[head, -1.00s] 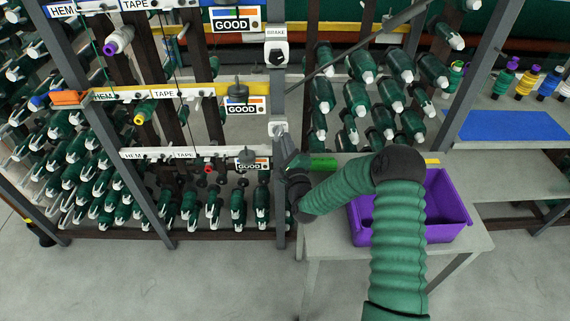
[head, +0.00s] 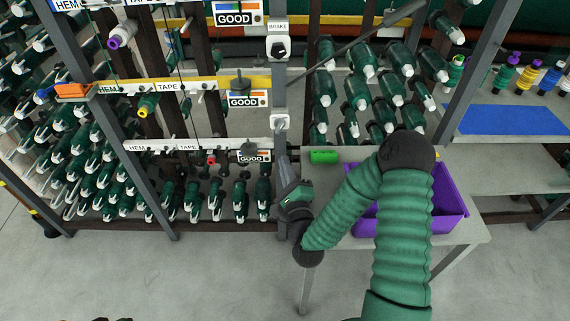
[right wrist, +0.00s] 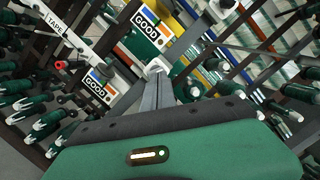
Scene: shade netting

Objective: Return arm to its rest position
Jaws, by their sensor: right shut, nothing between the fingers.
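My right arm comes in from the bottom right of the head view, in a green ribbed sleeve with dark joints. It bends over the table to my right gripper (head: 285,163), which is in front of the grey post left of the table. The right wrist view shows its two grey fingers (right wrist: 161,88) together and empty, pointing at the rack. My left gripper does not show clearly; only small dark slivers appear at the bottom left edge of the head view.
A grey table (head: 462,236) holds a purple bin (head: 452,205), partly hidden by my arm, and a green cylinder (head: 324,157). The rack's grey post (head: 281,95) stands close to the gripper. Several green bobbins fill the rack. A blue mat (head: 510,120) lies right. Floor in front is clear.

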